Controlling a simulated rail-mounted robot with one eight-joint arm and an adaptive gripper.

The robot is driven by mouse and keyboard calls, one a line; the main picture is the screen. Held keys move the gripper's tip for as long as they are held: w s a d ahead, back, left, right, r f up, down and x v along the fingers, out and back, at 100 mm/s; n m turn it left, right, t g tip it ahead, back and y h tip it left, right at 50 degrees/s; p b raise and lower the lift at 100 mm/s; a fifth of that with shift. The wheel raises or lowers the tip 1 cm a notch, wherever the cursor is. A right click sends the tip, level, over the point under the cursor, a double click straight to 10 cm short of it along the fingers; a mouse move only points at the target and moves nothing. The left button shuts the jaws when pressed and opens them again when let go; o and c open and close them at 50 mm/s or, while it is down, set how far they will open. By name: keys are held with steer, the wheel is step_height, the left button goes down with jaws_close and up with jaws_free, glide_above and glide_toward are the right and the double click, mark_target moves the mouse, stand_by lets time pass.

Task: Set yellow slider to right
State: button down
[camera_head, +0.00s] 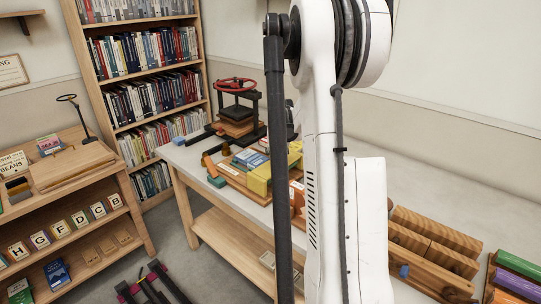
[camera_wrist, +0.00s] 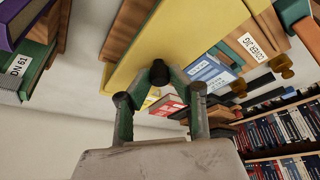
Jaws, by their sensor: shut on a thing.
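The yellow slider (camera_head: 259,179) shows as a yellow block on the wooden table unit in the head view, partly hidden by my arm. In the wrist view its broad yellow face (camera_wrist: 190,35) fills the upper middle. My gripper (camera_wrist: 160,76) is right at this face, its two fingers drawn together around a small dark tip or knob; the exact contact is hard to make out. My gripper is hidden behind my arm in the head view.
Books and a label reading COVERING (camera_wrist: 256,45) lie beside the slider. A press with a red wheel (camera_head: 237,85) stands behind on the white table (camera_head: 185,160). A wooden rack (camera_head: 435,242) stands at the right. Bookshelves (camera_head: 150,80) rise behind; a display shelf (camera_head: 75,175) stands left.

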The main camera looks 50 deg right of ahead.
steer(key=shift+s+f, duration=0.1)
steer(key=shift+s, duration=0.1)
steer(key=c, duration=1.6)
jaws_free()
steer(key=shift+s, duration=0.1)
steer(key=shift+r, duration=0.2)
steer(key=v, duration=1.1)
steer(key=shift+r, duration=0.35)
steer(key=shift+a, duration=0.1)
